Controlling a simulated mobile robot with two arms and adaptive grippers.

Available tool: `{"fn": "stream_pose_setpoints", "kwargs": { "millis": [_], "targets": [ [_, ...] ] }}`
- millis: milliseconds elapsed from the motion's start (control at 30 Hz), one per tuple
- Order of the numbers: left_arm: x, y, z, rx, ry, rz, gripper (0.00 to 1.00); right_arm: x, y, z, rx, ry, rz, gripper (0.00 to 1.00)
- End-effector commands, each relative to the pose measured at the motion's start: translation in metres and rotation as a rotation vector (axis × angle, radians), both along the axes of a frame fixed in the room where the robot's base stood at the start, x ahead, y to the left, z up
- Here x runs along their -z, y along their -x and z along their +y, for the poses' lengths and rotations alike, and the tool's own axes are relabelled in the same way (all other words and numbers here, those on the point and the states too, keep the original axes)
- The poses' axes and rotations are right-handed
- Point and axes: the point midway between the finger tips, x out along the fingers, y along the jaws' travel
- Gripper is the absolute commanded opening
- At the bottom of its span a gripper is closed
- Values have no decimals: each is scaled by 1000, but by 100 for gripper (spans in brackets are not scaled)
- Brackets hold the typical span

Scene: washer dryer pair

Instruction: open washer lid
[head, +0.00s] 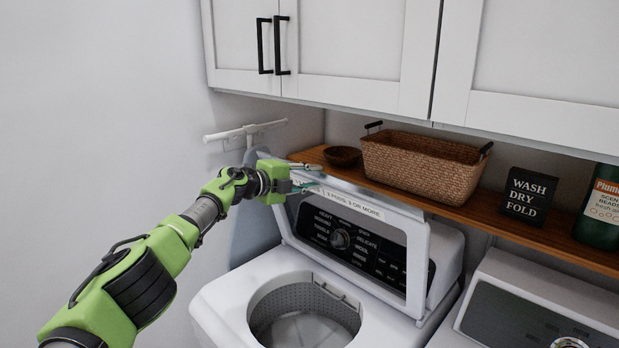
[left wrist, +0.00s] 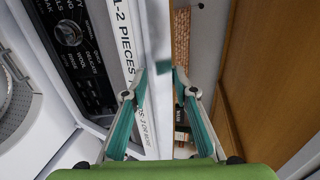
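The washer lid (head: 418,262) is raised, tilted back in front of the washer's control panel, which shows through its window. The washer (head: 235,303) has its round tub (head: 305,325) uncovered. My left gripper (head: 306,177) is at the lid's upper left edge. In the left wrist view, its two fingers (left wrist: 160,80) are apart, one on each side of the lid's edge (left wrist: 156,40). I cannot tell whether the fingertips touch the lid. My right gripper is in neither view.
A wooden shelf (head: 466,213) behind the washer holds a brown bowl (head: 342,156), a wicker basket (head: 420,168), a black sign (head: 528,195) and a green bottle (head: 600,212). White cabinets (head: 350,40) hang above. The dryer (head: 540,310) stands to the right.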

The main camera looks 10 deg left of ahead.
Motion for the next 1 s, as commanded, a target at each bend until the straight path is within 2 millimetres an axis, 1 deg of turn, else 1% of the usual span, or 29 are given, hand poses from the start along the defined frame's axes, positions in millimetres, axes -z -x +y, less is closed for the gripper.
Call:
{"fn": "stream_pose_setpoints", "kwargs": {
  "millis": [133, 333, 467, 700, 800, 967, 1000],
  "targets": [
    [0, 0, 2, -3, -1, 0, 25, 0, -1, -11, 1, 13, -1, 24],
    [-3, 3, 8, -6, -4, -4, 25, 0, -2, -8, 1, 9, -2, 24],
    [-6, 8, 14, -6, -4, -5, 25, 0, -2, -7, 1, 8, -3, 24],
    [-7, 24, 20, -2, -3, -2, 25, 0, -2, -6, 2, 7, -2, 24],
    [-11, 32, 28, -4, -3, -5, 25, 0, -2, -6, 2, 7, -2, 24],
    [-13, 47, 37, -2, -3, -1, 25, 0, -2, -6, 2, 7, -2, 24],
    [-15, 51, 41, -3, -2, -2, 25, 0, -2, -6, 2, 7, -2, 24]
  ]
}}
